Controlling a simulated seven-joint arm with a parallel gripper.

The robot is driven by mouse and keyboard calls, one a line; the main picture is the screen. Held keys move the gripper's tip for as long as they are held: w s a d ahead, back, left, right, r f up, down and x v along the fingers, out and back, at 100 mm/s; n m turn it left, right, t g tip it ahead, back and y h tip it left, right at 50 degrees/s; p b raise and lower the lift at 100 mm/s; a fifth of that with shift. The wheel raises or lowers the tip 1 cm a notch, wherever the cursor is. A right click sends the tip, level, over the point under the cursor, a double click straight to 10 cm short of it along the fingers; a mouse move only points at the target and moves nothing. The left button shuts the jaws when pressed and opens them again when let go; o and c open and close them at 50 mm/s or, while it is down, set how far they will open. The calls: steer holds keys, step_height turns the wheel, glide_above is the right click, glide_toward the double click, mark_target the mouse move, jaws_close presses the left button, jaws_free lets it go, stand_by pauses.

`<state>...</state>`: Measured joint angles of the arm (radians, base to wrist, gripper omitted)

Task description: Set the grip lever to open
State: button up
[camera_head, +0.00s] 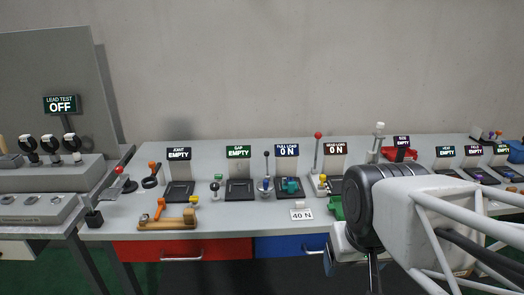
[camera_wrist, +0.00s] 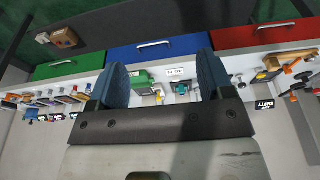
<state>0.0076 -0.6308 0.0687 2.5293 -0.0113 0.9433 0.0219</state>
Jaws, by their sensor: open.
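No lever carries a readable "grip" label, so I cannot tell which is the grip lever. In the head view, upright levers on the bench include a red-knobbed one (camera_head: 318,150), a dark-knobbed one (camera_head: 266,168) beside the "PULL LOAD 0 N" display (camera_head: 287,150), and a white-topped one (camera_head: 379,142). A red-ball lever (camera_head: 118,172) leans at the left. My gripper (camera_wrist: 162,68) is open in the wrist view, with nothing between its blue fingers. A green device (camera_wrist: 140,78) and a teal block (camera_wrist: 180,87) show beyond the gap. In the head view, my arm hides part of the bench.
A "40 N" card (camera_head: 301,215) lies near the front edge of the grey bench (camera_head: 235,222). An orange-and-tan tool (camera_head: 168,222) lies at front left. Red (camera_head: 185,250) and blue (camera_head: 290,245) drawers are below. Several display stations line the back. Bare bench lies left of the card.

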steer(key=shift+w+r, duration=0.15)
steer(key=shift+w, duration=0.1)
steer(key=shift+c, duration=1.2)
steer(key=shift+w+r, duration=0.2)
steer(key=shift+w, duration=0.15)
steer(key=shift+c, duration=0.6)
steer(key=w+a+r+m+g+h, duration=0.1)
steer(key=w+r+m, duration=0.2)
steer(key=w, duration=0.6)
steer(key=w+r+m, duration=0.2)
steer(key=w+r, duration=0.2)
steer(key=w, duration=0.5)
steer(key=m+g+h, duration=0.3)
steer(key=m, duration=1.1)
glide_above(267, 153)
steer(key=w+a, duration=0.2)
steer(key=a, duration=0.1)
step_height(267, 153, down, 14)
steer(key=shift+w+f, duration=0.15)
steer(key=shift+d+f, duration=0.1)
steer(key=shift+s+x, duration=0.2)
steer(key=shift+x, duration=3.55)
